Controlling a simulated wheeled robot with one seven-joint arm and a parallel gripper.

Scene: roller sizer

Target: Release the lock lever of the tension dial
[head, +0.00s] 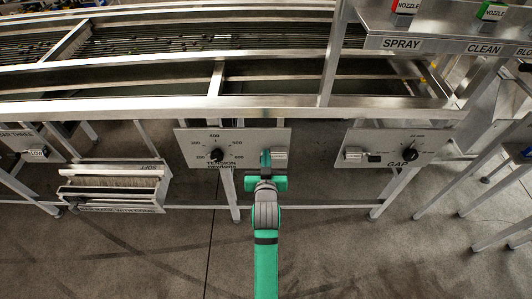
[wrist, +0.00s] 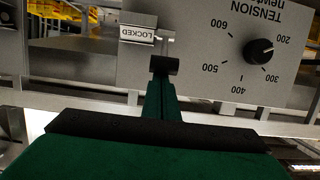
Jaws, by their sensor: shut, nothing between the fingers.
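The tension panel (head: 254,137) is a grey plate on the machine's front, lettered TENSION. Its black round dial (head: 217,155) sits on the left half, ringed by numbers from 200 to 600. The panel appears upside down in the wrist view, with the dial (wrist: 258,52) at right. A pale tag reading LOCKED (wrist: 137,34) sits at the panel's other end. My gripper (head: 265,157) is shut and empty in front of the panel, right of the dial. In the wrist view my fingertips (wrist: 165,66) are beside the tag and partly cover the lock lever area; contact is unclear.
A similar GAP panel (head: 385,147) with a black dial stands to the right. A metal box with brushes (head: 112,187) hangs at left. The machine's long rail (head: 230,112) runs above the panels, and frame legs stand below. The floor in front is clear.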

